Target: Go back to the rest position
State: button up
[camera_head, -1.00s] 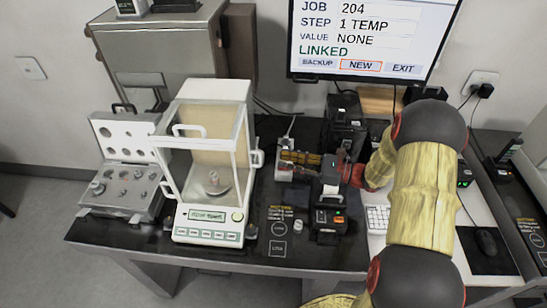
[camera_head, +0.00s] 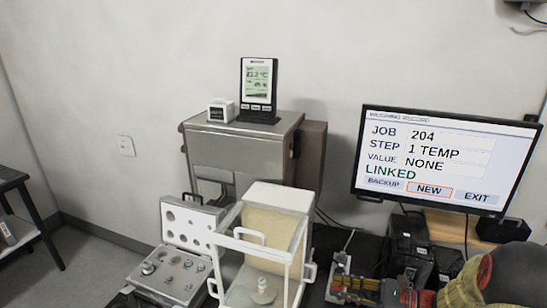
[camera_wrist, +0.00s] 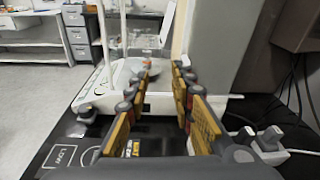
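My gripper (camera_wrist: 162,76) reaches forward in the wrist view, its two yellow-padded fingers apart with nothing between them. In the head view my gripper (camera_head: 340,286) shows low at the right, to the right of the glass-sided balance (camera_head: 232,292), with a gap between them. My arm (camera_head: 508,276) is bent at the lower right corner and is mostly cut off by the picture edge. In the wrist view the balance (camera_wrist: 110,86) stands ahead of the fingers, partly hidden by them.
A monitor (camera_head: 450,112) stands at the back right, reading job 204, step 1 TEMP, LINKED. A temperature display (camera_head: 258,85) and a small white device (camera_head: 221,111) sit on a metal cabinet (camera_head: 230,148). An open weight case (camera_head: 190,228) lies left of the balance.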

jog(key=s+a+r+n+g+h, duration=0.35)
jog(key=s+a+n, duration=0.2)
jog(key=s, duration=0.25)
jog(key=s+a+r+n+g+h, duration=0.3)
jog(key=s+a+n+g+h, duration=0.1)
jog(key=s+n, duration=0.35)
jog(key=s+d+r+n+t+h, duration=0.5)
jog(key=s+d+r+n+h, duration=0.1)
jog(key=s+r+n+h, duration=0.1)
jog(key=shift+s+d+n+t, duration=0.15)
jog(key=shift+s+n+t, duration=0.2)
jog(key=shift+s+n, duration=0.5)
